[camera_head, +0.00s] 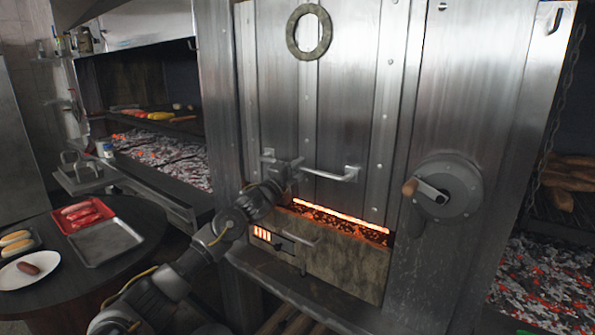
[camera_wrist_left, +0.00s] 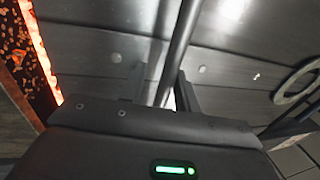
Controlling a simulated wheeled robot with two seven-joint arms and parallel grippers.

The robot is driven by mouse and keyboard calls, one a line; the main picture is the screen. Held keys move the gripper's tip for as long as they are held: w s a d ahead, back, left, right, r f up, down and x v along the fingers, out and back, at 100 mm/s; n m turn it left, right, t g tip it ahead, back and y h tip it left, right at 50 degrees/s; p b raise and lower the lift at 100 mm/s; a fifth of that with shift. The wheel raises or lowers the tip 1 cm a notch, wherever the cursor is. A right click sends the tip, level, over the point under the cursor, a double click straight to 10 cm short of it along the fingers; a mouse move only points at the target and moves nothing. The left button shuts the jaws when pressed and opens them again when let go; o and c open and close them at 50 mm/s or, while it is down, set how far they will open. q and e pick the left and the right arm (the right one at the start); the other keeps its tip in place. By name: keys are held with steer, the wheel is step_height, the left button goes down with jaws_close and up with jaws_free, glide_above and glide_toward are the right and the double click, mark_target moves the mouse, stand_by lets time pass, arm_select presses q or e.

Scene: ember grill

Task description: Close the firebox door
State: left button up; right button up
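The firebox door (camera_head: 345,110) is a tall riveted steel panel on the front of the grill. Below its lower edge, an orange-glowing gap (camera_head: 345,218) shows embers. The glow also shows at the left of the left wrist view (camera_wrist_left: 40,60). A horizontal bar handle (camera_head: 335,177) crosses the door's lower part. My left gripper (camera_head: 285,172) is at the handle's left end. In the left wrist view, the handle bar (camera_wrist_left: 178,50) passes between the two fingers (camera_wrist_left: 160,88), which stand apart with space visible beside the bar. My right gripper is not in view.
A crank wheel (camera_head: 447,187) with a wooden knob is right of the door. A stone-like lower front (camera_head: 345,265) with a small handle lies below the gap. A round table (camera_head: 60,270) with trays and sausages stands left. Open ember beds (camera_head: 160,158) lie behind it.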

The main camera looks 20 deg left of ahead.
arm_select(q)
steer(key=shift+s, duration=0.1)
steer(key=p+v, duration=0.1)
steer(key=v, duration=0.9)
steer(key=shift+s, duration=0.3)
steer(key=shift+a, duration=0.1)
